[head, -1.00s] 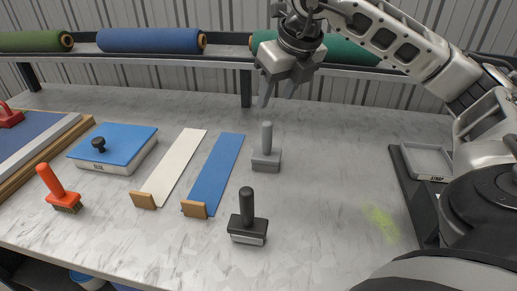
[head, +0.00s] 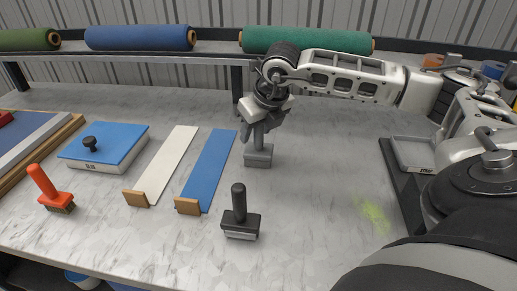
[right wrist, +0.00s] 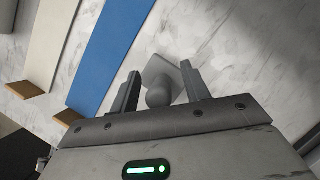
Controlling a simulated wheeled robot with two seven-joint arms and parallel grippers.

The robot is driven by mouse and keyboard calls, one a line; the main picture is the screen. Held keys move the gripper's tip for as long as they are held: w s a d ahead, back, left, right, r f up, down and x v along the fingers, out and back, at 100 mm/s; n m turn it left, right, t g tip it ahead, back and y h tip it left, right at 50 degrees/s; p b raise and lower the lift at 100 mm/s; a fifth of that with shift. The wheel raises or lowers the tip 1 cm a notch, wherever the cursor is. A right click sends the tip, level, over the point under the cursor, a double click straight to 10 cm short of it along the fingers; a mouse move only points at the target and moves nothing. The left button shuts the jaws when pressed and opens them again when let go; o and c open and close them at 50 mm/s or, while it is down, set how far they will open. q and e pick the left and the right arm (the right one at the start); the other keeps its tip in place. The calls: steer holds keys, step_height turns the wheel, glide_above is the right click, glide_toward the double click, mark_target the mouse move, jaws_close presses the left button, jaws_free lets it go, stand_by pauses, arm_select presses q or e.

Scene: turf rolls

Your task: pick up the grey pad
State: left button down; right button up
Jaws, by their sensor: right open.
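The grey pad (head: 258,158) stands upright on the marble table, a flat grey block with an upright handle. My right gripper (head: 257,129) has come down over its handle from above. In the right wrist view the open fingers (right wrist: 163,88) stand on either side of the rounded handle top of the grey pad (right wrist: 158,68), with gaps visible beside it. The lower part of the handle is partly hidden by the fingers in the head view. My left gripper is not in view.
A black-handled tool (head: 240,222) stands in front of the grey pad. A blue strip (head: 208,170) and a white strip (head: 163,165) lie to its left, then a blue-topped box (head: 105,146) and an orange brush (head: 50,190). A grey tray (head: 413,155) is at right.

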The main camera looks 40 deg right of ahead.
jaws_close()
